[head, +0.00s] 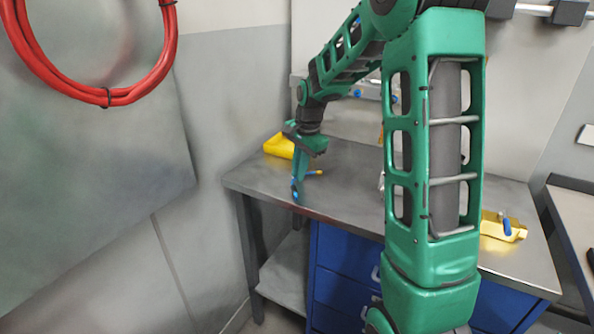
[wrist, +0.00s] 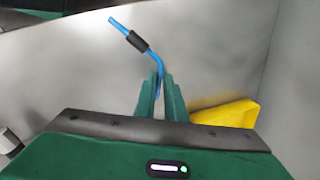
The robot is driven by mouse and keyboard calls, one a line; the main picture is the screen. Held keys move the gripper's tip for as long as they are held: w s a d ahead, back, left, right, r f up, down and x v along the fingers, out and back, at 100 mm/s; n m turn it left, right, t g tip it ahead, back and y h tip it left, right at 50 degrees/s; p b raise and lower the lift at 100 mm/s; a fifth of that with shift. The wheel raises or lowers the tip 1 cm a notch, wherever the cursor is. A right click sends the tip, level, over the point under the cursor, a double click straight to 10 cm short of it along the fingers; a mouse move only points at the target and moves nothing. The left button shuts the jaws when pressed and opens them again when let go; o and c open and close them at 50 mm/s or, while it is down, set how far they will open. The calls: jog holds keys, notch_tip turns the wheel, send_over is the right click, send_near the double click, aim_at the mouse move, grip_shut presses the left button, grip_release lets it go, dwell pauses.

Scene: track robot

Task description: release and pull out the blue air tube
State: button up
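The blue air tube (wrist: 122,27) is a short bent tube with a black sleeve partway along it. In the wrist view it runs up and left from between the two green fingers of my gripper (wrist: 160,84). The fingers are closed around its lower part, and its far end looks free. In the head view my gripper (head: 298,172) points down above the left part of the workbench, with a bit of blue (head: 295,190) at its tips. I cannot see any fitting joined to the tube.
A yellow object (head: 279,146) lies at the bench's back left; it also shows in the wrist view (wrist: 225,113). A yellow part with a blue piece (head: 503,228) lies at the right. The grey workbench (head: 345,205) has bare room in front. A red hose (head: 107,97) hangs at upper left.

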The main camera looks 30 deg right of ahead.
grip_shut()
jog(key=shift+s+a, duration=0.25)
jog(key=shift+a, duration=0.2)
